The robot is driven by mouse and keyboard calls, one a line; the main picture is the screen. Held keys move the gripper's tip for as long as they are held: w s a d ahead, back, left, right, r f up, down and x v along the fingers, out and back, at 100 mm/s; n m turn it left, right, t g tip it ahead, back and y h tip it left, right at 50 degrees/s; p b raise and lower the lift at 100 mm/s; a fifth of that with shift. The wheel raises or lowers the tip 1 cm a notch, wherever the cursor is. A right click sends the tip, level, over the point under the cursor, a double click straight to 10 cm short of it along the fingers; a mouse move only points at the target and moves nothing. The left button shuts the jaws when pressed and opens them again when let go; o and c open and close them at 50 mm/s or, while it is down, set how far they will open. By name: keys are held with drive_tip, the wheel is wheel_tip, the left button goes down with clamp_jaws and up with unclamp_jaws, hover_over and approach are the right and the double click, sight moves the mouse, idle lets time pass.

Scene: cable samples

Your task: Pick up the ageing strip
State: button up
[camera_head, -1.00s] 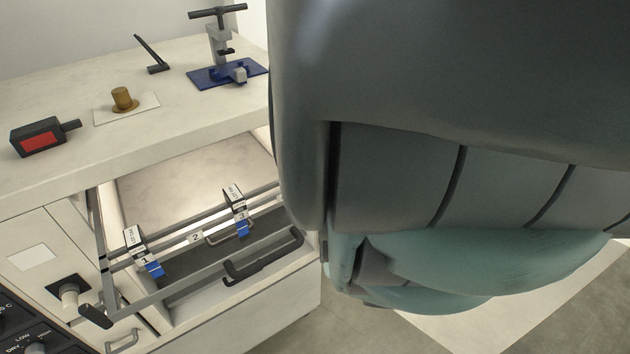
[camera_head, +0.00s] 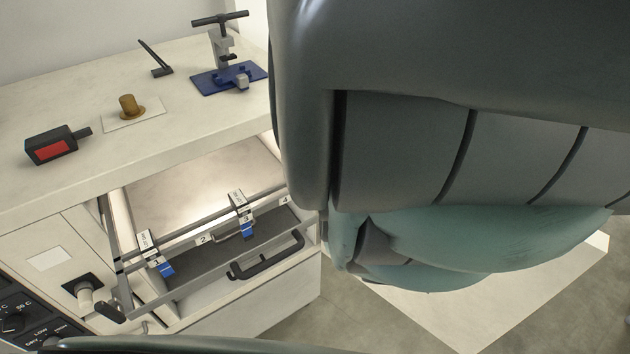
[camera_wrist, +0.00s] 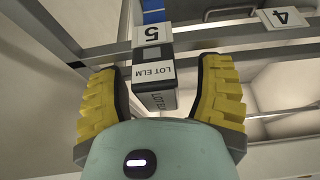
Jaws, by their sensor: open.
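In the wrist view a strip with a white "LOT ELM" label (camera_wrist: 155,72) hangs on a grey rail by the number 5 plate. Its top is dark and white, and blue shows beyond the rail. My gripper (camera_wrist: 158,82) has two yellow ribbed fingers with dark inner pads. It is open, one finger on each side of this strip, with a gap visible on both sides. In the head view two more labelled strips with blue parts hang on the rack, at the left (camera_head: 148,244) and near number 3 (camera_head: 239,204). My arm hides the gripper there.
The rack's grey rails (camera_head: 195,229) cross an open bay, with a dark handle (camera_head: 267,256) in front. A number 4 plate (camera_wrist: 283,17) is right of the strip in the wrist view. The counter above holds a red-faced device (camera_head: 52,147), brass piece (camera_head: 130,106) and blue-based press (camera_head: 228,79).

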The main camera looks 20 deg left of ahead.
clamp_jaws()
idle(0.6)
